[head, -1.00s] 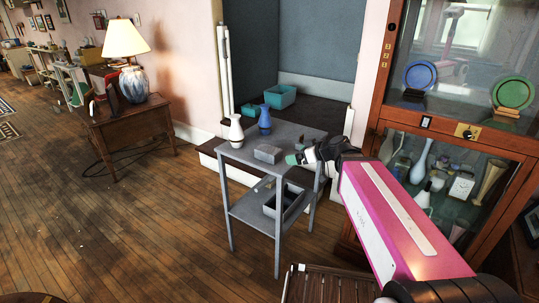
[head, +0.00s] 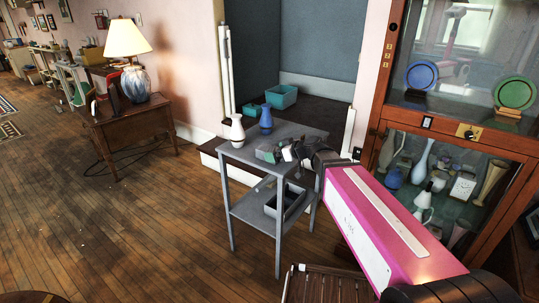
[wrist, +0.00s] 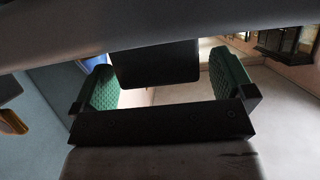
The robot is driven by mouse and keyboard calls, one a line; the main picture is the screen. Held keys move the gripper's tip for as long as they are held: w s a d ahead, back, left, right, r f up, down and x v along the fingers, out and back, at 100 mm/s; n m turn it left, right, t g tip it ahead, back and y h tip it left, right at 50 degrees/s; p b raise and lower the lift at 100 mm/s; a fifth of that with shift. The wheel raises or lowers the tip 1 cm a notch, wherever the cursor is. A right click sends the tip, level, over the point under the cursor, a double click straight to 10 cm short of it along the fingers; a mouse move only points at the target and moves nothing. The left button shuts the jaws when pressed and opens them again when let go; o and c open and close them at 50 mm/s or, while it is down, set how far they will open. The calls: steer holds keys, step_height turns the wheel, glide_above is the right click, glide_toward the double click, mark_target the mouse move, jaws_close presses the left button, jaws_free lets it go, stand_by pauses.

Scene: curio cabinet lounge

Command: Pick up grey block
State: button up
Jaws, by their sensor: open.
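The grey block (head: 264,157) lies on the top of the grey side table (head: 243,152) in the head view, partly hidden by my gripper. My gripper (head: 277,154) is open at the block, coming in from the right; a green fingertip pad shows over the block's top. In the wrist view my gripper (wrist: 164,90) has its two green ribbed pads wide apart. A dark shape lies between them, and I cannot tell whether it is the block. Contact with the block cannot be told.
A white vase (head: 237,130) and a blue vase (head: 265,119) stand on the tabletop, behind and left of the block. A grey bin (head: 287,203) sits on the lower shelf. A glass cabinet (head: 380,125) stands at the right.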

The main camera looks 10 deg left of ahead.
mark_target(274, 150)
steer(key=shift+x, duration=0.85)
steer(key=c, duration=1.1)
steer(key=shift+r, duration=0.1)
steer(key=shift+r, duration=0.85)
step_height(274, 150, up, 2)
steer(key=shift+r, duration=0.1)
steer(key=shift+s+a+r, duration=0.8)
steer(key=shift+s+r, duration=0.35)
steer(key=shift+s, duration=0.65)
steer(key=shift+s+a+r, duration=0.8)
steer(key=shift+s+r, duration=0.4)
steer(key=shift+s, duration=0.55)
steer(key=shift+s+a+r, duration=0.75)
steer(key=shift+s+r, duration=0.4)
steer(key=shift+s, duration=0.65)
steer(key=shift+o, duration=0.5)
